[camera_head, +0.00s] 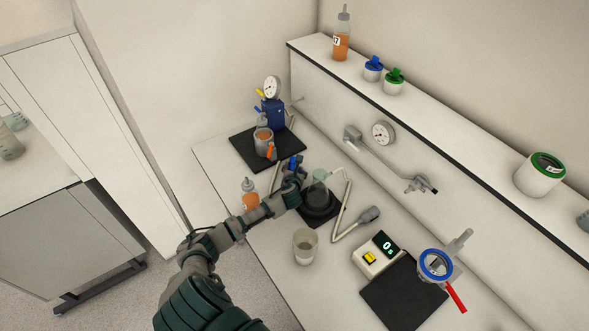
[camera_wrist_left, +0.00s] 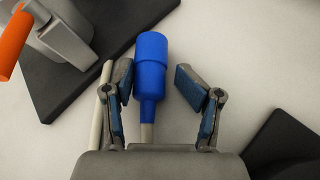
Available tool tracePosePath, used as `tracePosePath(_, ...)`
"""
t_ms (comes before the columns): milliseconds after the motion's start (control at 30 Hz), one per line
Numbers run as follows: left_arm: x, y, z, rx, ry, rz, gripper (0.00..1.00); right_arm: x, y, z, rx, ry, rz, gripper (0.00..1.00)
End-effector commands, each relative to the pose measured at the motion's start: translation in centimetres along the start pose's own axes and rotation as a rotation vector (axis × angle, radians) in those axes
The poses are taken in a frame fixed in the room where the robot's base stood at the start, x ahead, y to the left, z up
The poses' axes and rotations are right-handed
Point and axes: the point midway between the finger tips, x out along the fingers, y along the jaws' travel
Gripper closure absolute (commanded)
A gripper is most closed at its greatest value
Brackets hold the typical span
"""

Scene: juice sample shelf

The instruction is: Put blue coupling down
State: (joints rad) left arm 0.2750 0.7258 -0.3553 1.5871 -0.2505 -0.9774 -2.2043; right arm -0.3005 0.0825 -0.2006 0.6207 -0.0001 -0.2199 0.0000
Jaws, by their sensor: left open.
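The blue coupling (camera_wrist_left: 151,67) shows large in the left wrist view, between the two fingers of my left gripper (camera_wrist_left: 164,85). It sits nearer the left finger, with a clear gap to the right finger. A pale hose or tube end (camera_wrist_left: 147,133) comes out of its narrow end. My left gripper is open. In the head view the left gripper (camera_head: 293,183) is over the bench between two black mats, and the coupling (camera_head: 292,163) shows as a small blue piece beside it. Whether the coupling rests on the bench is hard to tell. My right gripper is not in view.
A black mat (camera_head: 242,149) carries a metal cup (camera_head: 263,139) and a blue device with a gauge. A glass flask (camera_head: 316,195) stands on another mat. An orange bottle (camera_head: 249,197) and a beaker (camera_head: 305,246) stand nearby. A scale (camera_head: 377,253) is at the front right.

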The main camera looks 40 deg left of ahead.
Motion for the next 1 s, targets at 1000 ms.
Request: tracePosePath(1000, -10.7, 0.1, 0.7, 0.006, 0.008, -0.003, 0.39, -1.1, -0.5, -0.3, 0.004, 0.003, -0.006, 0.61)
